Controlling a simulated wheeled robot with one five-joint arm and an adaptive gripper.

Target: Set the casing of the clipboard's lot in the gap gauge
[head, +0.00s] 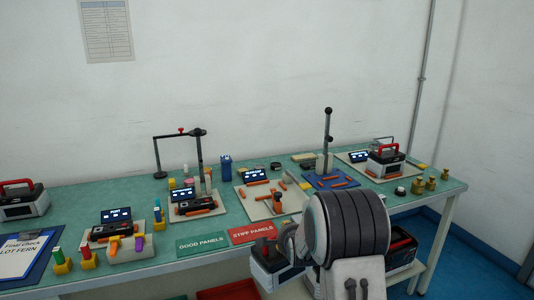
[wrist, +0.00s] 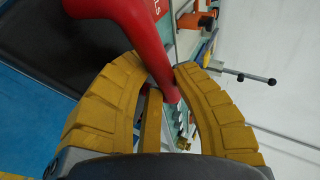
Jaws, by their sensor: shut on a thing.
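My gripper (wrist: 163,74) has its yellow fingers closed around a red handle (wrist: 130,32) above a dark casing top (wrist: 85,35) in the wrist view. In the head view a dark casing with a red handle (head: 266,262) shows beside my arm at the table's front edge; my fingertips are not clear there. The clipboard (head: 22,257) at far left reads "LOT FERN". Other red-handled casings stand at the left end (head: 22,203), on a board at the right (head: 385,162), and low behind my arm (head: 402,246). I cannot tell which station is the gap gauge.
The green table (head: 140,203) carries several stations with small screens and orange parts. A tall post (head: 327,140) and a bent-arm stand (head: 199,165) rise at the back. Brass weights (head: 431,184) stand at right.

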